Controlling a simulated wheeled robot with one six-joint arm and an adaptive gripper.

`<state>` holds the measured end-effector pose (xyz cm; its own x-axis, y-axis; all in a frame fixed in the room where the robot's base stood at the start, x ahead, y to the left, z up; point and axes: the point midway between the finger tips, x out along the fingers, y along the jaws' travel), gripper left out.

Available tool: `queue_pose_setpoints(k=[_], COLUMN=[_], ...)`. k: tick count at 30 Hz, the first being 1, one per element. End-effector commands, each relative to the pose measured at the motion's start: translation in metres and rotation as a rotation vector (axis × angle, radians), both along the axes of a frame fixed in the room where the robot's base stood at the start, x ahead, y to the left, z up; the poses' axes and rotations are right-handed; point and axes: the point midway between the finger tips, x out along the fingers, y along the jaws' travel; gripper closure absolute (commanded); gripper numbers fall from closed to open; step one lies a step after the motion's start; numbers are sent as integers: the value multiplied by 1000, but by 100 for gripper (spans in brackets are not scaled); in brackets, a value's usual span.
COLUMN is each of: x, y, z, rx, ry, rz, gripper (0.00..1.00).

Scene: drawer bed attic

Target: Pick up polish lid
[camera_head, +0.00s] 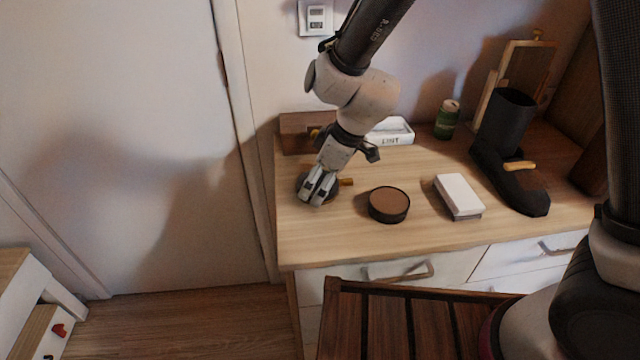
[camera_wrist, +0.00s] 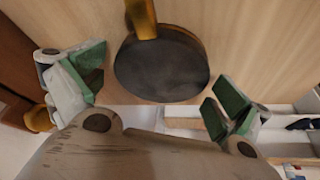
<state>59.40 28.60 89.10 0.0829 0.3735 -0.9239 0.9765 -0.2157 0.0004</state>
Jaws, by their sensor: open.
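The polish lid (camera_wrist: 160,72) looks like a dark grey, round, flat disc lying on the wooden dresser top. A brass-coloured piece (camera_wrist: 141,18) overlaps its edge in the wrist view and sticks out to its right in the head view (camera_head: 346,182). My gripper (camera_head: 318,192) is over the disc, pointing down, and hides most of it in the head view. In the wrist view my gripper's green-padded fingers (camera_wrist: 158,88) are spread on either side of the disc, with nothing held. A round dark tin with brown contents (camera_head: 389,204) stands to the right.
A white box (camera_head: 458,197) and a black boot (camera_head: 508,125) stand farther right. Behind are a wooden box (camera_head: 300,132), a white tray marked LINT (camera_head: 391,131) and a green can (camera_head: 447,119). The dresser top (camera_head: 330,241) is clear in front of the tin.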

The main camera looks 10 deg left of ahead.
Motion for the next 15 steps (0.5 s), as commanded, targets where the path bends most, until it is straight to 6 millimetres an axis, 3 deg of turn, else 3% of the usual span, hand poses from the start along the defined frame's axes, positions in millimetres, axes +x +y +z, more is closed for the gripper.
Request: queue_pose_setpoints(k=[4,10,15], x=[0,0,0], y=[0,0,0], z=[0,1,1], rx=[0,0,0], ry=[0,0,0], rz=[0,0,0], gripper=[2,37,37])
